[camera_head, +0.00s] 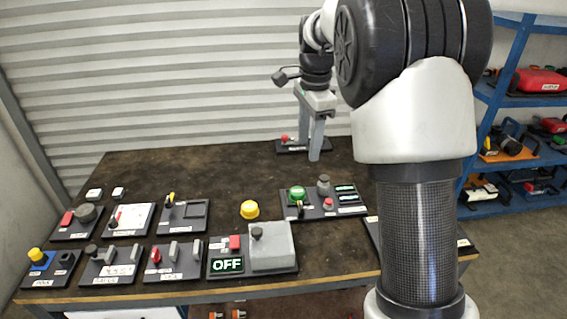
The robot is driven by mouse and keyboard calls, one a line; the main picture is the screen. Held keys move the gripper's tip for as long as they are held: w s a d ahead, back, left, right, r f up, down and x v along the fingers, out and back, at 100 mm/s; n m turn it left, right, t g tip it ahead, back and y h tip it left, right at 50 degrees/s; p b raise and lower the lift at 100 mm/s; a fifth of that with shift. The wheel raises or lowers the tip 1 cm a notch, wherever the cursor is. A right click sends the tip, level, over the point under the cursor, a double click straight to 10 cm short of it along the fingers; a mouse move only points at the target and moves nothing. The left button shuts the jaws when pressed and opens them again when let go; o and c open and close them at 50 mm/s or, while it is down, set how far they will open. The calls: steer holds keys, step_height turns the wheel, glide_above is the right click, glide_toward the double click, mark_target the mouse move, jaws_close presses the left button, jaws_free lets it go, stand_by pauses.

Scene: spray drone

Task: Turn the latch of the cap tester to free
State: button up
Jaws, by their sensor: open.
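I cannot read which panel is labelled the cap tester. A likely one is the dark panel (338,210) right of the table's middle. It carries a green round cap (297,193), a dark lever (300,209) in front of the cap, a grey knob (323,185), a small red button (328,203) and two small displays. The lever's setting is too small to tell. My gripper (311,146) is open and empty, pointing down above the back of the table. It is behind the green-capped panel and apart from it.
A small board with a red knob (284,138) lies at the table's back, partly hidden by my gripper. A loose yellow cap (250,209) lies mid-table. A grey box (272,247) beside an OFF display (227,264) and several panels fill the front left. The back left is clear.

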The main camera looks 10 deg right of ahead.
steer(key=m+b, duration=0.1)
steer(key=m, duration=0.1)
glide_above(301, 205)
step_height(301, 205, down, 6)
steer(key=shift+g, duration=0.4)
step_height(301, 205, down, 18)
steer(key=b, duration=0.3)
steer(key=shift+r, duration=0.2)
steer(key=shift+c, duration=0.4)
steer(key=c, duration=1)
steer(key=shift+o, duration=0.2)
